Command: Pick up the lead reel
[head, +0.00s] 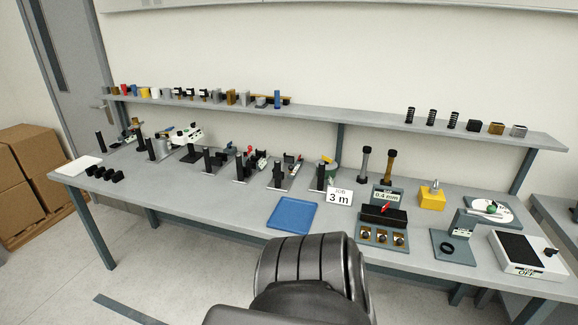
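I cannot tell for sure which thing is the lead reel. Black stands (278,175) carry small parts in a row along the middle of the bench. Neither of my grippers shows; only a dark rounded part, likely one of my own arm links, fills the bottom middle and hides the bench's front edge there.
A blue tray (292,213) lies near the front. To its right are a "0.4 mm" fixture (384,216), a yellow block (431,199) and a black-topped device marked OFF (520,252). A shelf (320,110) with small items runs behind. Cardboard boxes (25,170) stand at left.

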